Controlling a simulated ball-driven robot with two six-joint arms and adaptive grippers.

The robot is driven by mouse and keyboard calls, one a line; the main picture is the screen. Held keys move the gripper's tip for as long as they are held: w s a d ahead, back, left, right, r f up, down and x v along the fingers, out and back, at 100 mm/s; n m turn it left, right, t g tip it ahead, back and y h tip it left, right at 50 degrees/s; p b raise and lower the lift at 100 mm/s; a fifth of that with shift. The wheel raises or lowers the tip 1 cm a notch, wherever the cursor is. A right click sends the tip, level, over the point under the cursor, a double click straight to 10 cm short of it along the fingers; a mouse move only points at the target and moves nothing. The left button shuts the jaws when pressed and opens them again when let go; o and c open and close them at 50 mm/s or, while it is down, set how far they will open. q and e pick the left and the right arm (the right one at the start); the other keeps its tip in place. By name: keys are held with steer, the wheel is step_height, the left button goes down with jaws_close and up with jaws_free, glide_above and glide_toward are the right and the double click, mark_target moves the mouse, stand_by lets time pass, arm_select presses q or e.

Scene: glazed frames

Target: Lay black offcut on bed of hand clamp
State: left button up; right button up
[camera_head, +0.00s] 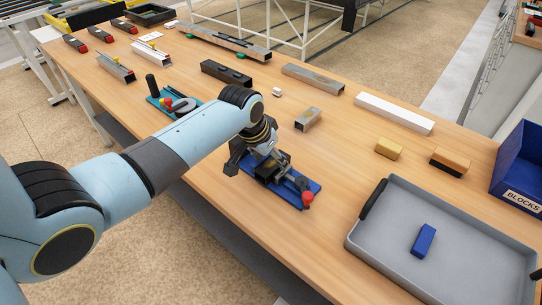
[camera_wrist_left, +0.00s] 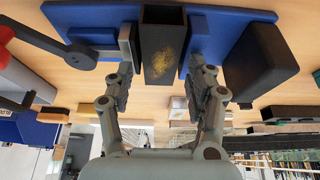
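The black offcut (camera_head: 266,172) is on the blue-based hand clamp (camera_head: 312,186) near the table's front edge. In the left wrist view the black offcut (camera_wrist_left: 163,48), with yellowish specks on its face, lies across the blue clamp base (camera_wrist_left: 222,28), between a grey jaw and a dark block. The clamp's red knob (camera_head: 307,198) points to the lower right. My left gripper (camera_head: 252,160) is over the clamp. In the left wrist view its fingers (camera_wrist_left: 160,78) stand apart on either side of the offcut, with small gaps showing. My right gripper is not in view.
A grey tray (camera_head: 384,243) holding a blue block (camera_head: 424,240) lies right of the clamp. A teal-based clamp (camera_head: 160,98) stands left. Metal pieces, a black bar (camera_head: 226,73), a white bar (camera_head: 394,112) and yellow blocks (camera_head: 389,148) lie behind. A blue bin (camera_head: 518,165) is far right.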

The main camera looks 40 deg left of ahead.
arm_select(q)
steer(key=shift+o, duration=0.6)
steer(key=v, duration=1.2)
